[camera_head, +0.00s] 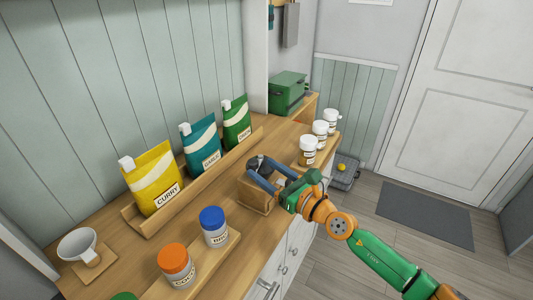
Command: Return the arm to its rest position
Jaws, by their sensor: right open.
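My right arm (375,250), green and orange, reaches in from the lower right over the counter's front edge. My right gripper (264,172) is open, its dark fingers just above or at a small wooden box (254,197) on the counter. The gripper partly hides the box, and I cannot tell whether they touch. I see nothing held between the fingers. My left gripper is not in view.
Yellow (152,180), teal (201,147) and green (236,123) pouches stand in a wooden rack behind. Orange-lidded (176,265) and blue-lidded (213,228) jars stand front left. White-lidded jars (308,151) stand right. Open floor lies right.

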